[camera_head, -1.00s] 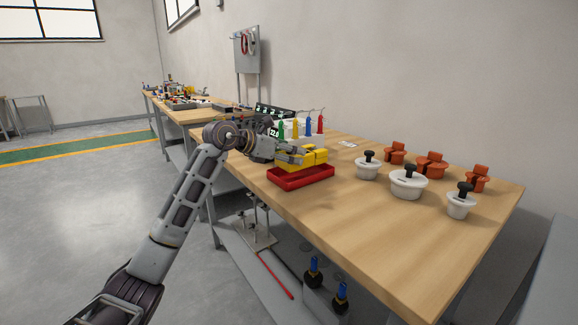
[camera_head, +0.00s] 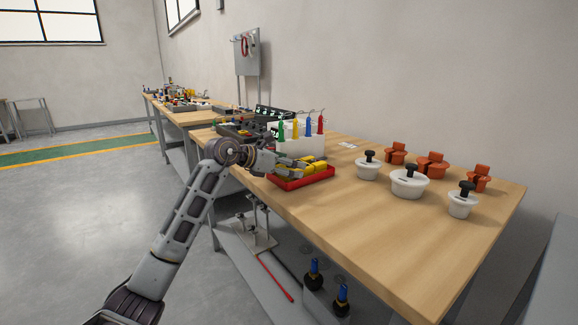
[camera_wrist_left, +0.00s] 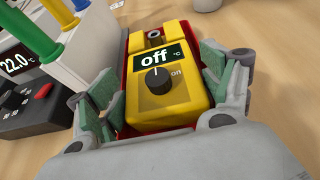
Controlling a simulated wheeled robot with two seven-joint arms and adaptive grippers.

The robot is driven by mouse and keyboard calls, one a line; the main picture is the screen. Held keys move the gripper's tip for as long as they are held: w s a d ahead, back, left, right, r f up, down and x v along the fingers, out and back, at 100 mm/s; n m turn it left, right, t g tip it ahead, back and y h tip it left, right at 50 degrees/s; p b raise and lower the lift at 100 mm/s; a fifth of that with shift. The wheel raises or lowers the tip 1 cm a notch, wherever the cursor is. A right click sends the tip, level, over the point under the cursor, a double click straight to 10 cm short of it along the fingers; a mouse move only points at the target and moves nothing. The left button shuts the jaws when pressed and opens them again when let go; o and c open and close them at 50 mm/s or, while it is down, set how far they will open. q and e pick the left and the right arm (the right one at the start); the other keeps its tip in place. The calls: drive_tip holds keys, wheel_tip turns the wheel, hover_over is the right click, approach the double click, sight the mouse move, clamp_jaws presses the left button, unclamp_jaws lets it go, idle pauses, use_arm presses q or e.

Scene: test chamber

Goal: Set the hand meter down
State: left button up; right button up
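The yellow hand meter (camera_head: 313,166) is low in the red tray (camera_head: 305,181) on the bench. In the left wrist view the hand meter (camera_wrist_left: 160,95) shows "off" on its dark display above a black knob. Red of the tray shows beyond the meter's far end. Whether its underside rests on the tray floor is hidden. My right gripper is in neither view.
A white box (camera_head: 304,146) with green, yellow, blue and red handles stands just behind the tray. A dark device with a red button (camera_wrist_left: 35,110) is left of the gripper. White pots (camera_head: 408,184) and orange clamps (camera_head: 431,163) stand to the right.

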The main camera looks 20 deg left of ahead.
use_arm(q)
drive_tip(key=shift+o, duration=0.7)
drive_tip(key=shift+r, duration=0.2)
drive_tip(key=shift+v, duration=0.8)
drive_tip(key=p+v, duration=0.1)
drive_tip(key=v, duration=0.7)
drive_tip(key=shift+s+a+r+p, duration=0.15)
drive_tip(key=shift+p, duration=0.25)
drive_tip(key=shift+v, duration=0.95)
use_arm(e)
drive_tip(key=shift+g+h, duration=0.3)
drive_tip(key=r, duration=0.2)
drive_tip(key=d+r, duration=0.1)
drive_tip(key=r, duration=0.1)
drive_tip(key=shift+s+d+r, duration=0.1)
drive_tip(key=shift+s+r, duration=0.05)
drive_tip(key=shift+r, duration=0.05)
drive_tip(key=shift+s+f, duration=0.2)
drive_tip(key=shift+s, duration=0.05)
